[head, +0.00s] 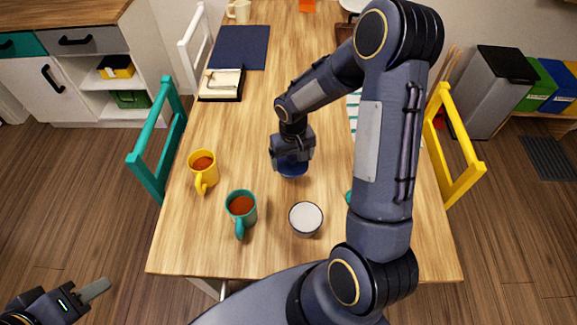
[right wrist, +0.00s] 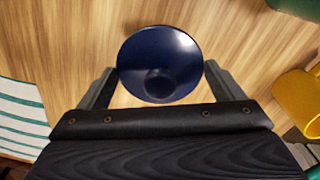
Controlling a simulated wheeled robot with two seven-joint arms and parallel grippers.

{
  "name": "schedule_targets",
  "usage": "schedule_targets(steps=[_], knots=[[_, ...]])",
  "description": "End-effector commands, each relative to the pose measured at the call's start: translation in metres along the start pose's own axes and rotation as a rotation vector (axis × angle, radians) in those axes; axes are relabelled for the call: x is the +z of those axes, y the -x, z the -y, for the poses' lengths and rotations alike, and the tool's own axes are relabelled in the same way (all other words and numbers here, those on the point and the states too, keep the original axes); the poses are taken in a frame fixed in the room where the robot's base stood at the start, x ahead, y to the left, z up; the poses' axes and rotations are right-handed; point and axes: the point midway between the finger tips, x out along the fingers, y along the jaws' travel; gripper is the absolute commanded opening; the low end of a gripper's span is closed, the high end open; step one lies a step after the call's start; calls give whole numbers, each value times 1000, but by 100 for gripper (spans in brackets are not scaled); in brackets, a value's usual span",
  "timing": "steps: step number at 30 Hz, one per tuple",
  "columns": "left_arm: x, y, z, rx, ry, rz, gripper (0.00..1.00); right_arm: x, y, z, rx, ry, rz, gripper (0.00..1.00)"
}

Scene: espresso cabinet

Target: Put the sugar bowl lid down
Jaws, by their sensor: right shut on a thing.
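The sugar bowl lid is a round, dark blue, glossy disc with a knob (right wrist: 160,60). In the head view the lid (head: 292,168) shows under my right gripper (head: 291,158), over the middle of the table. In the right wrist view my right gripper (right wrist: 158,82) has a finger on each side of the lid and is shut on it. I cannot tell whether the lid touches the table. A round bowl with a white inside and dark rim (head: 306,218), likely the sugar bowl, stands uncovered nearer the front. My left gripper (head: 95,290) is off the table at lower left; its opening is unclear.
A yellow mug (head: 203,170) and a teal mug (head: 241,208) stand left of the bowl. A tray (head: 221,85) and a dark blue mat (head: 240,48) lie further back. A striped cloth (right wrist: 20,118) lies to the right in the head view. Bare wood surrounds the lid.

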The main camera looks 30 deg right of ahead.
Motion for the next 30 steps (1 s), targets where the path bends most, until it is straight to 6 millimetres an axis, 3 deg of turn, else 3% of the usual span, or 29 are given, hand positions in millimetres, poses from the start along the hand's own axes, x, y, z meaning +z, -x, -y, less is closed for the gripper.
schedule_targets(steps=[1, 10, 16, 28, 29, 30], knots=[[3, -5, 2, 0, 0, 0, 36, -6, -10, 1, 0, 0, 0, 65], [6, -12, 5, 0, 0, -1, 36, -21, -27, 2, -1, -1, -1, 65], [14, -29, 13, 0, 0, 0, 36, -22, -58, 3, 0, -1, 0, 65], [15, -31, 14, 0, 0, -1, 36, -23, -61, 3, 0, -1, -1, 65], [15, -30, 14, 0, 0, -1, 36, -23, -61, 3, 0, -1, -1, 89], [15, -29, 14, 0, 0, -1, 36, -22, -60, 3, 0, -1, -1, 94]])
